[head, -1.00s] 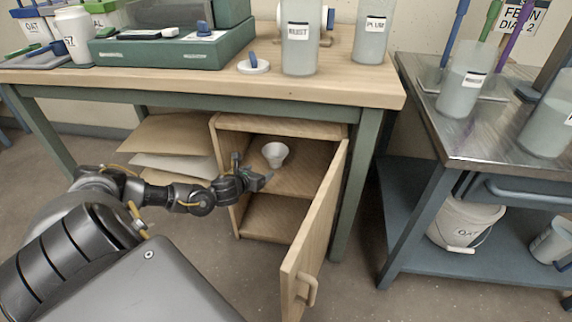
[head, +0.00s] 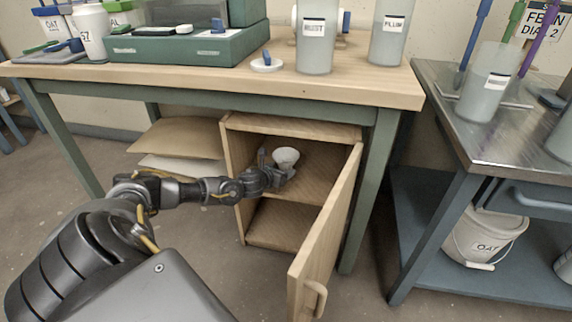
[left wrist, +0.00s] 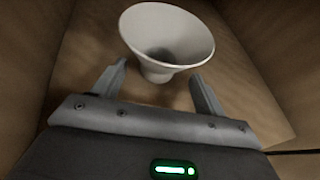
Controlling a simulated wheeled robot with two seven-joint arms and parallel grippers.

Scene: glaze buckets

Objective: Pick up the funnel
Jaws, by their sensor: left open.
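The white funnel (head: 286,157) stands on the upper shelf of the open wooden cabinet under the table, its wide mouth facing up. In the left wrist view the funnel (left wrist: 168,38) is just ahead of the fingers, its narrower lower part between or slightly beyond the two fingertips. My left gripper (head: 279,170) reaches into the cabinet from the left, beside the funnel. In the left wrist view my left gripper (left wrist: 158,74) is open, with nothing held. Whether a finger touches the funnel cannot be told. My right gripper is not in view.
The cabinet door (head: 328,235) stands open toward the front right. The cabinet's left wall (head: 233,172) is close to my left arm. A wooden table (head: 210,80) with jars and a green case (head: 190,45) is above. A white bucket (head: 484,238) stands on the cart's lower shelf at right.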

